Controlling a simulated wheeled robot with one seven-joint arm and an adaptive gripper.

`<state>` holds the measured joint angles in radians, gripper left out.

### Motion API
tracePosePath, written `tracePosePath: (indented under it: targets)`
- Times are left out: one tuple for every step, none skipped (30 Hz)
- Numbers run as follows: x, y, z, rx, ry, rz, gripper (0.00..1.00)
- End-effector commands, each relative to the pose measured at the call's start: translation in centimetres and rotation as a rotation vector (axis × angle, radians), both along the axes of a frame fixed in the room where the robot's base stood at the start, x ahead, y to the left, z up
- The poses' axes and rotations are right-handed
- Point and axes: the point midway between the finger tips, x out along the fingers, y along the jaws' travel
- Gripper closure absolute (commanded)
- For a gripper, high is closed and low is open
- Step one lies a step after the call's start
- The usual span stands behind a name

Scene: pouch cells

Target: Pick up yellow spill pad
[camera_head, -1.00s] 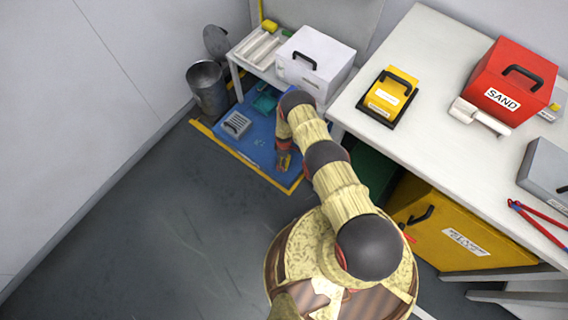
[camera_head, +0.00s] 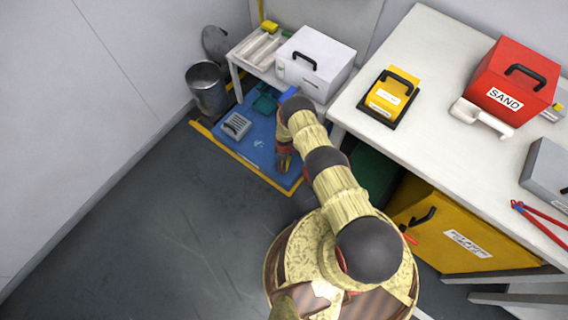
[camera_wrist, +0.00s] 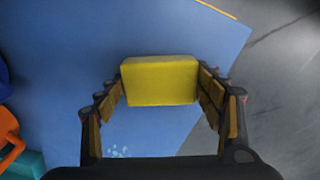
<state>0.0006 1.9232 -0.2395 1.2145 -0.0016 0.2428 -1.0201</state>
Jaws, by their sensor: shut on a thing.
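The yellow spill pad (camera_wrist: 160,82) is a yellow block between the two fingers of my gripper (camera_wrist: 162,88) in the wrist view. The fingers are shut on its left and right sides. Blue mat shows around the pad, but I cannot tell how far the pad is above it. In the head view my gripper (camera_head: 284,160) is low over the right part of the blue floor mat (camera_head: 255,148). The pad is not clearly seen there, hidden by my arm and gripper.
A grey slotted item (camera_head: 236,126) and a teal item (camera_head: 264,104) are on the mat. A metal bin (camera_head: 208,88) stands left. A low white table with a white box (camera_head: 316,62) is behind. A large white table (camera_head: 440,50) and yellow cabinet (camera_head: 450,232) are right. Floor is clear at left.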

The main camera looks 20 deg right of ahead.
Motion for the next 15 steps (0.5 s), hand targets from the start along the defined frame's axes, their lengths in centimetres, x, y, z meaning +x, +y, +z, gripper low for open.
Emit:
tracePosePath:
  targets:
    - [0.0,0.0,0.0,0.0,0.0,0.0,0.44]
    - [0.0,0.0,0.0,0.0,0.0,0.0,0.45]
    - [0.0,0.0,0.0,0.0,0.0,0.0,0.48]
    - [0.0,0.0,0.0,0.0,0.0,0.0,0.49]
    - [0.01,-0.01,0.0,0.0,0.0,0.0,0.51]
    - [0.0,0.0,0.0,0.0,0.0,0.0,0.53]
    - [0.0,0.0,0.0,0.0,0.0,0.0,0.53]
    - [0.0,0.0,-0.01,0.0,0.0,0.0,0.53]
    - [0.0,0.0,-0.01,0.0,0.0,0.0,0.53]
    - [0.0,0.0,0.0,0.0,0.0,0.0,0.53]
    - [0.01,-0.01,0.03,0.0,0.0,0.0,0.53]
    - [0.01,0.0,0.1,0.0,0.0,0.0,0.53]
    - [0.01,-0.01,0.18,0.0,0.0,0.0,0.53]
    - [0.01,-0.01,0.3,0.0,0.0,0.0,0.53]
    - [0.02,0.0,0.52,0.0,0.0,0.0,0.53]
